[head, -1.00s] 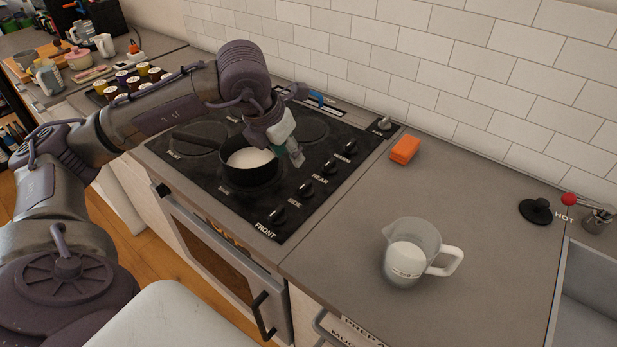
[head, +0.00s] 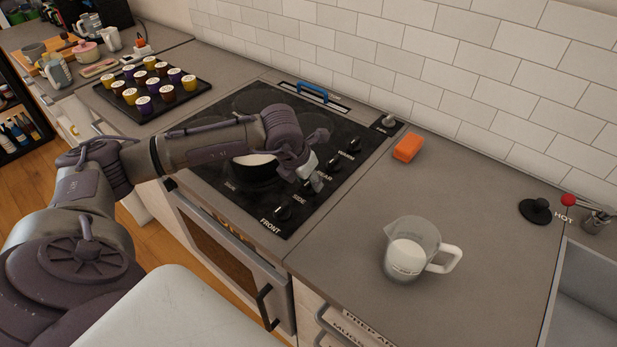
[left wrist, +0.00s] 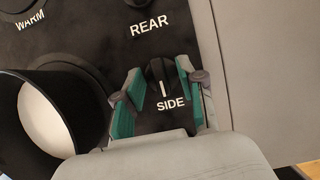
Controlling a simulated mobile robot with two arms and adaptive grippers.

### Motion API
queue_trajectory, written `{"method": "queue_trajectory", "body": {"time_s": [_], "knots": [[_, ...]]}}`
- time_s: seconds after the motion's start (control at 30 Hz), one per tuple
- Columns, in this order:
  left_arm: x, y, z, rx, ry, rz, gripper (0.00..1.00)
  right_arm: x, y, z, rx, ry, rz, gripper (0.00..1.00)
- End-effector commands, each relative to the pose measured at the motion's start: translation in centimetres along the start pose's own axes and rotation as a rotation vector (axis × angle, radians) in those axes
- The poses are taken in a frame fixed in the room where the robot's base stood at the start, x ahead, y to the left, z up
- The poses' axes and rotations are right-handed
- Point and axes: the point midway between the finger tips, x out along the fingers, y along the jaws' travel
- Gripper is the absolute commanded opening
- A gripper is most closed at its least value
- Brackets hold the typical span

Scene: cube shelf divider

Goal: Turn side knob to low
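The side knob (left wrist: 160,79) is a small black knob with a white pointer line, just above the "SIDE" label in the left wrist view. Its pointer line faces down toward that label. My left gripper (left wrist: 162,86) is open, with one teal-padded finger on each side of the knob and a visible gap to each. In the head view my left gripper (head: 316,180) is over the knob row and hides the side knob. My right gripper is not in view.
A black pot with white contents (left wrist: 48,115) stands close left of the gripper on the cooktop. The front knob (head: 283,212) is beside the gripper. An orange block (head: 408,147) and a measuring cup (head: 410,250) stand on the counter to the right.

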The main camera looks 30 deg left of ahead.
Motion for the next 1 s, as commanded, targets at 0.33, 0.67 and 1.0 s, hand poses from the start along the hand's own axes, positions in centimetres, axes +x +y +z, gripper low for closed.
{"method": "queue_trajectory", "body": {"time_s": [0.33, 0.67, 1.0], "knots": [[0.0, 0.0, 0.0, 0.0, 0.0, 0.0, 0.03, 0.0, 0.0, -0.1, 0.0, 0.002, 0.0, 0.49], [0.0, 0.0, 0.0, 0.009, 0.0, -0.005, 0.0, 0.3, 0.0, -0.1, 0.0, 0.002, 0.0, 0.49], [0.4, 0.2, -0.1, 0.156, -0.001, -0.064, 0.0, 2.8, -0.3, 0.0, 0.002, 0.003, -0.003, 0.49]]}}
